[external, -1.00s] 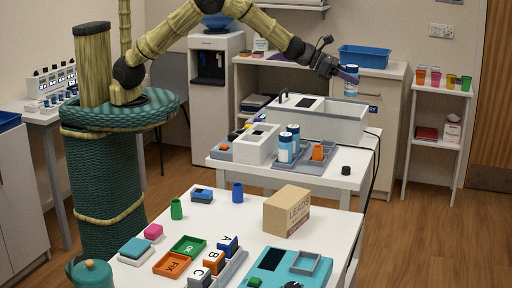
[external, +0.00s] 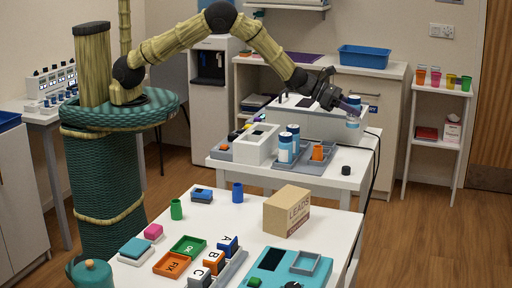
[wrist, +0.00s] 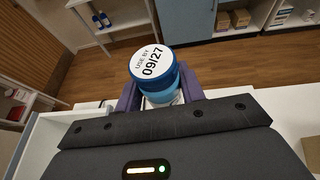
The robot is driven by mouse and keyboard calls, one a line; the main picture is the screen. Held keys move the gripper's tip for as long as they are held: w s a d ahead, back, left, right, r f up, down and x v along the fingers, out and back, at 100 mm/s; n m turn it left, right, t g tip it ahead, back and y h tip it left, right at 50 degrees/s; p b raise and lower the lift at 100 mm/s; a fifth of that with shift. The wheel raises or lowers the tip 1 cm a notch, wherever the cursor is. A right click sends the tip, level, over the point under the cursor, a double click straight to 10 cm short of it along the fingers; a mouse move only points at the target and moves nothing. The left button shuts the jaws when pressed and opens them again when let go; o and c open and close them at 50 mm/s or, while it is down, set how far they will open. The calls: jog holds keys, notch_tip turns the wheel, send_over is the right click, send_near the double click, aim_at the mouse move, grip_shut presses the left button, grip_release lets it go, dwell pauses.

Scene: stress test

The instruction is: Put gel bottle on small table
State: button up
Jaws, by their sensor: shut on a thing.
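My gripper (external: 352,108) is shut on a blue-and-white bottle (external: 353,122), held upright above the right end of the white middle table (external: 345,181). In the wrist view, the bottle's round lid (wrist: 152,62) reads "USE BY 09/27" between my purple fingers (wrist: 160,95). I cannot read a name on the bottle, so I cannot confirm that it is gel. Two similar blue-and-white bottles (external: 286,149) stand in a grey tray on the middle table. Which table is the small one is not marked.
A white box-shaped unit (external: 340,125) stands on the middle table by the gripper. An orange cup (external: 318,152) and a black knob-like piece (external: 346,170) are nearby. A cable hangs at the table's right. A white shelf (external: 436,93) with coloured cups stands farther right, beyond open floor.

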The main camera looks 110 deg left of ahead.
aim_at(352, 127)
jog(key=shift+f, duration=0.1)
notch_tip(352, 127, down, 6)
jog(key=shift+f+p, duration=0.1)
jog(key=shift+p, duration=0.75)
jog(key=shift+f+p, duration=0.55)
jog(key=shift+f, duration=1.25)
jog(key=shift+f, duration=0.15)
jog(key=o, duration=1.1)
